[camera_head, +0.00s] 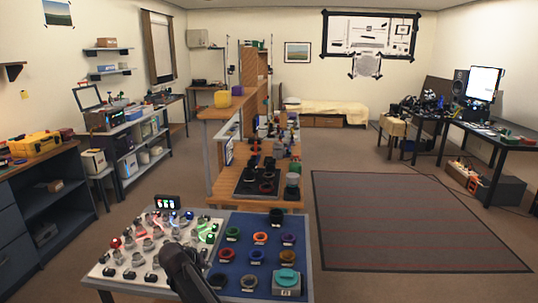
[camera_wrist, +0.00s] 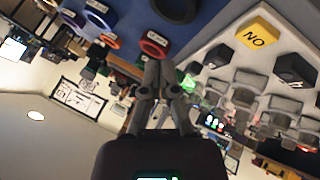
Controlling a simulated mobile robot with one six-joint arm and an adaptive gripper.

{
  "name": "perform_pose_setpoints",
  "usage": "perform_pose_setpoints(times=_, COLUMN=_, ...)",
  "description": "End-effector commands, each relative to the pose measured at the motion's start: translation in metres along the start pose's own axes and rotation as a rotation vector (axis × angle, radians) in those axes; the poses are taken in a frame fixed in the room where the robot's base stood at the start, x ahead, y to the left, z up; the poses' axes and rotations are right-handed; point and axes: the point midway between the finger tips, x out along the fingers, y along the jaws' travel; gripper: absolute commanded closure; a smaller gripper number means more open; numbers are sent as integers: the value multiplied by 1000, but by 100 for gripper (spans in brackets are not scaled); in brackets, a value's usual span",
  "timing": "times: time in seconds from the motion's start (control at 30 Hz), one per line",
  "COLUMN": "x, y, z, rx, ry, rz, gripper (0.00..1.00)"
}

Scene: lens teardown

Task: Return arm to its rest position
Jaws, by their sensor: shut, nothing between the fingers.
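My gripper (camera_wrist: 160,68) is shut, its grey fingers close together with nothing between them in the wrist view. A dark part of my arm (camera_head: 190,273) reaches over the front of the workbench in the head view. In the wrist view the blue panel (camera_wrist: 128,28) and the white panel (camera_wrist: 215,55) appear tilted, apart from the fingers.
A small black display (camera_head: 167,202) stands behind the white panel. A dark tray (camera_head: 243,186) with black parts lies farther back on the bench. Shelves line the left wall. A striped rug (camera_head: 410,220) covers open floor on the right. A yellow "NO" block (camera_wrist: 257,35) shows in the wrist view.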

Motion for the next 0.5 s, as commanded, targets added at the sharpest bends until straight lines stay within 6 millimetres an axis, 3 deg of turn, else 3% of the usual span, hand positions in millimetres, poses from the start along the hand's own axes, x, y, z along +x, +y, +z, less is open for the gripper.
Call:
perform_pose_setpoints(times=0.03, x=4, y=21, z=10, rx=11, ry=-29, rz=-3, gripper=100)
perform_pose_setpoints(times=0.1, x=11, y=43, z=22, rx=24, ry=-69, rz=-13, gripper=100)
perform_pose_setpoints(times=0.5, x=37, y=161, z=103, rx=107, ry=-288, rz=-105, gripper=100)
